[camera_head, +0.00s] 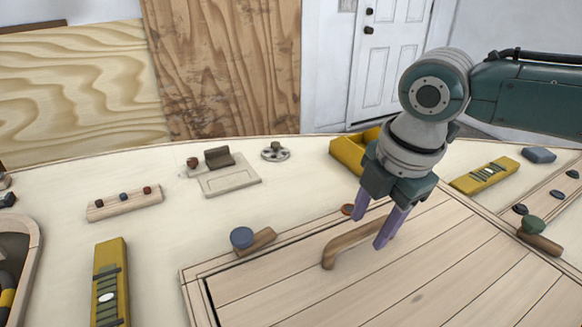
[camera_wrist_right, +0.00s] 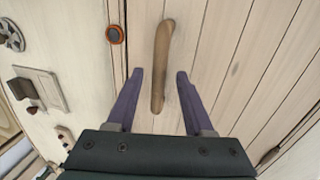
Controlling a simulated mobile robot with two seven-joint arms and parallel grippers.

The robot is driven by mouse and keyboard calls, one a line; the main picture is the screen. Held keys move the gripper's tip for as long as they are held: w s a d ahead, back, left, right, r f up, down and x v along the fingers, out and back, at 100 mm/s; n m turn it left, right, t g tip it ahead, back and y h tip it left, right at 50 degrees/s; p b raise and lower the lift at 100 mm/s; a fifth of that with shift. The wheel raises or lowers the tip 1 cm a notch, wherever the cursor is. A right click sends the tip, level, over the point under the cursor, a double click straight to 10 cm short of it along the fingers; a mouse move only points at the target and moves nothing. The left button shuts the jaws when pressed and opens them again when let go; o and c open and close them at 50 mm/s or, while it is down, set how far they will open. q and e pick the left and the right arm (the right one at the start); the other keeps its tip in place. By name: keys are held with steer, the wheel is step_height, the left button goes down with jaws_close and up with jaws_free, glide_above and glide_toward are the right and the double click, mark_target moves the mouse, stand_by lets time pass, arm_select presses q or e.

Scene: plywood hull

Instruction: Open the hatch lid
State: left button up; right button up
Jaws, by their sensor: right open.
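The hatch lid (camera_head: 420,265) is a panel of pale planks set in a wooden frame, and it lies shut. A brown wooden handle (camera_head: 338,246) stands on it near its far left edge. My right gripper (camera_head: 369,231) is open above the lid, with its purple fingers near the right end of the handle. In the right wrist view, the handle (camera_wrist_right: 161,65) runs lengthwise between the two open fingers of my right gripper (camera_wrist_right: 161,76). I cannot tell whether the fingers touch it. My left gripper is not in view.
Wooden latches with a blue knob (camera_head: 242,238) and a green knob (camera_head: 533,225) sit at the hatch frame. Yellow levels (camera_head: 110,285) (camera_head: 485,175), a yellow box (camera_head: 349,153), a switch plate (camera_head: 228,180) and a small wheel (camera_head: 275,151) are on the surface around it.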

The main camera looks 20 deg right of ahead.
jaws_close()
stand_by(0.4)
stand_by(1.0)
